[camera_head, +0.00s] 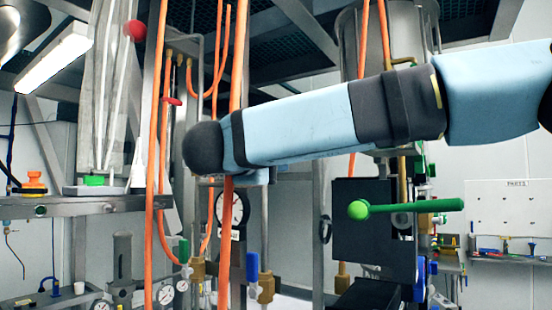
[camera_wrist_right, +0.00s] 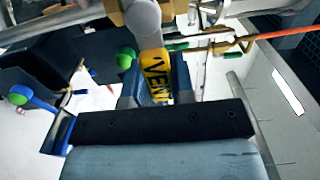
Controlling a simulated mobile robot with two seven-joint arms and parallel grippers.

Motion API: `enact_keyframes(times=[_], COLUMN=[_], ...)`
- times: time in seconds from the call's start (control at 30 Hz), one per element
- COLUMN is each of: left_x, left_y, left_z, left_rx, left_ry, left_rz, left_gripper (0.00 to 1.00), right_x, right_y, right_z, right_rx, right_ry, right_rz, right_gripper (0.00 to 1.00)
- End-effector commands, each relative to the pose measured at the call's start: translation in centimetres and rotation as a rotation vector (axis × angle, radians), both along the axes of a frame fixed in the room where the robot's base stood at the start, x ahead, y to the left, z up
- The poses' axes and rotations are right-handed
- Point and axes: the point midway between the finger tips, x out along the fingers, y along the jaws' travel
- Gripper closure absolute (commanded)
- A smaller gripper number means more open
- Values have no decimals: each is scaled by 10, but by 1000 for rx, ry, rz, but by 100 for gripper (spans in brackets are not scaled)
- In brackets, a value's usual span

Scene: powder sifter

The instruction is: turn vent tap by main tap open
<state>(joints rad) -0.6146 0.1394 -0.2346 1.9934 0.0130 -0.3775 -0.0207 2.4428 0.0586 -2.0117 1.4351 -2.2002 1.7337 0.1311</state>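In the right wrist view, a yellow piece marked VENT (camera_wrist_right: 154,72) lies between the two blue-grey fingers of my right gripper (camera_wrist_right: 156,88). The fingers stand apart on either side of it; I cannot tell whether they press on it. A grey rounded part lies just beyond the yellow piece. In the head view my right arm crosses from the right and hides its gripper and the vent tap. A green-knobbed handle (camera_head: 406,206) stands out below my forearm. Which tap is the main one, I cannot tell. My left gripper is not in view.
Orange hoses (camera_head: 153,150) hang down at the left and centre, close to my right arm. A pressure gauge (camera_head: 231,211) and blue-handled valves (camera_head: 252,268) sit below. A metal shelf (camera_head: 100,206) is at the left. A blue lever (camera_wrist_right: 38,103) with a green knob shows in the wrist view.

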Motion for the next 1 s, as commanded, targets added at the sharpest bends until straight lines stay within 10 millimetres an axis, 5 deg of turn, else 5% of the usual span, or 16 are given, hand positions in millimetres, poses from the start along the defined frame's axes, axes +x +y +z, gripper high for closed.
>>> enact_keyframes(times=[0.27,0.7,1.0], left_x=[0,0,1], left_y=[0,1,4], left_z=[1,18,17], left_rx=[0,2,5], left_ry=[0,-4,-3], left_rz=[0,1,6], left_gripper=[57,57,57], right_x=[0,3,4], right_y=[0,6,6], right_z=[4,26,26], right_rx=[-39,-388,-403], right_ry=[27,281,293], right_rz=[0,0,1], right_gripper=[100,100,100])
